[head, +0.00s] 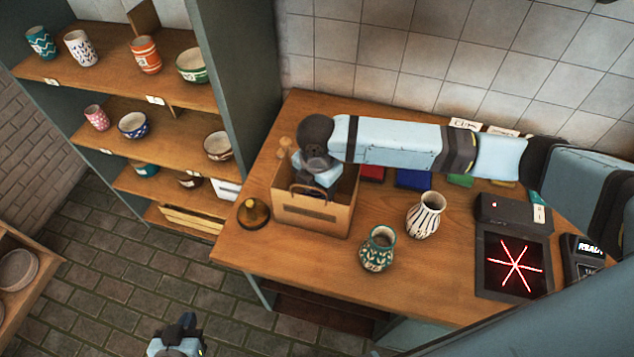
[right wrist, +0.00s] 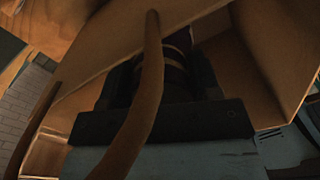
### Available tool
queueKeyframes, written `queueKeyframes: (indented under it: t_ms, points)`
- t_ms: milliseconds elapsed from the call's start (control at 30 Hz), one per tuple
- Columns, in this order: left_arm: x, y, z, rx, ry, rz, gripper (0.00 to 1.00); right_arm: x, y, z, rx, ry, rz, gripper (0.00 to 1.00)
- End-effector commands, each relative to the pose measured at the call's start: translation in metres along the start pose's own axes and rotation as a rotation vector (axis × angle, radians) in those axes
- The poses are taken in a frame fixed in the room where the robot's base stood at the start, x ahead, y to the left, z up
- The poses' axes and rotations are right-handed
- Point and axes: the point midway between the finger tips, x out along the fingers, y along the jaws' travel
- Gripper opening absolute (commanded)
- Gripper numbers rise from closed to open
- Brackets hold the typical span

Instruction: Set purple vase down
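My right gripper (right wrist: 165,85) reaches down into the open brown paper bag (head: 312,217) on the table; in the head view its fingers are hidden by the bag and wrist. In the right wrist view a dark, rounded thing with tan bands (right wrist: 178,45) sits between the fingers, inside the bag. It looks like the vase, but the shade is too dark to confirm purple. The bag's handle (right wrist: 150,90) crosses in front of that camera. My left gripper (head: 180,332) is low at the bottom of the head view, away from the table; its finger gap is unclear.
A green patterned vase (head: 377,252) and a white vase with black strokes (head: 426,215) stand right of the bag. A brass bell (head: 253,213) stands left. A device with a red star display (head: 514,268) is at right. Shelves (head: 165,85) hold several cups.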

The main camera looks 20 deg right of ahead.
Motion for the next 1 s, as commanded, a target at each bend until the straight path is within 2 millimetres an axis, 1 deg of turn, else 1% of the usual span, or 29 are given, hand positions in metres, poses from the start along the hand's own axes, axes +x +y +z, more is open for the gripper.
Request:
queueKeyframes:
  t_ms: [33,67,100,367,467,567,667,900,1000]
  points:
    - [0.0,0.0,0.0,0.0,0.0,0.0,0.0,0.0,0.0,0.0,0.0,0.0,0.0,0.67]
    - [0.0,0.0,0.0,0.0,0.0,0.0,0.0,0.0,0.0,0.0,0.0,0.0,0.0,0.73]
    - [0.0,0.0,0.0,0.0,0.0,0.0,0.0,0.0,0.0,0.0,0.0,0.0,0.0,0.83]
    - [0.0,0.0,0.0,0.0,0.0,0.0,0.0,0.0,0.0,0.0,0.0,0.0,0.0,0.83]
    - [0.001,0.0,0.001,0.0,0.0,0.0,0.0,-0.004,0.0,0.0,0.0,-0.001,0.0,0.83]
    - [0.002,0.0,0.003,-0.001,0.0,0.0,0.0,-0.016,0.001,0.0,-0.001,-0.001,0.003,0.83]
    - [0.004,0.0,0.005,-0.001,0.0,0.001,0.0,-0.035,0.001,0.0,-0.001,-0.001,0.004,0.83]
    - [0.008,0.002,0.011,-0.002,-0.002,0.006,0.0,-0.087,0.001,0.0,0.0,-0.001,0.004,0.83]
    - [0.009,0.003,0.011,-0.002,-0.002,0.008,0.0,-0.103,0.001,0.0,-0.001,-0.001,0.003,0.83]
